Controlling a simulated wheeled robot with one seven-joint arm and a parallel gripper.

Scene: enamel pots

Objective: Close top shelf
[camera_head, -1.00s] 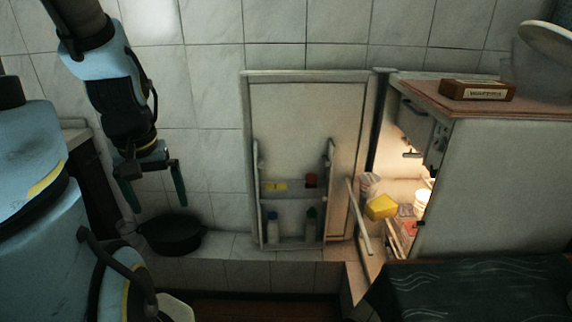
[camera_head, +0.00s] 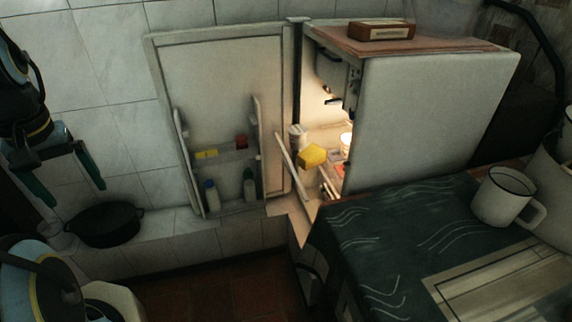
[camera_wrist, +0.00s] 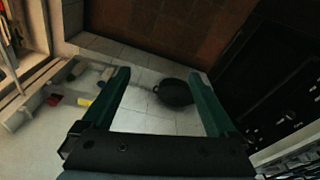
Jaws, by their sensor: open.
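A small fridge (camera_head: 430,115) stands open with its inside lit. Its door (camera_head: 205,85) is swung wide to the left, against the tiled wall. The door's inner racks (camera_head: 232,158) hold yellow and red items and bottles; they also show in the wrist view (camera_wrist: 80,85). A flat shelf-like panel (camera_head: 291,165) stands at a slant by the fridge opening. I cannot tell which part is the top shelf. My gripper (camera_head: 76,196) is open and empty at the far left, apart from the door. Its two green fingers also show in the wrist view (camera_wrist: 160,76).
A black pot (camera_head: 105,224) sits on the tiled ledge (camera_head: 165,224) below my gripper; it also shows in the wrist view (camera_wrist: 173,93). A dark patterned table (camera_head: 390,225) with a white mug (camera_head: 503,196) stands at the front right. Brown floor (camera_head: 225,285) is clear between.

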